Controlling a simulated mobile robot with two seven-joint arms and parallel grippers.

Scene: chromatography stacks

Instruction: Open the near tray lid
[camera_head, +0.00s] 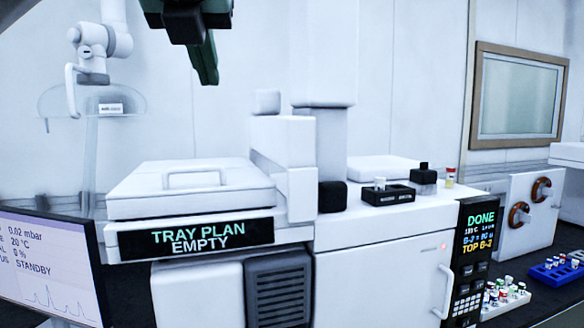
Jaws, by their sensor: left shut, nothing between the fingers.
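The near tray lid (145,190) is a white slab with a raised bar handle (193,174) on top. It lies flat and closed on the white instrument at centre left, above a display (200,237) reading "TRAY PLAN EMPTY". My left gripper (208,76) hangs at the top of the head view, dark with green fingers pointing down. It is shut and empty, and appears above and apart from the lid. The top of this gripper is cut off by the frame edge. My right gripper is not in view.
A white block column (290,140) stands just right of the lid. A black vial holder (388,195) sits further right, before another white lid (380,165). A monitor (50,265) is at lower left. Vial racks (556,270) stand at right. The space above the near lid looks clear.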

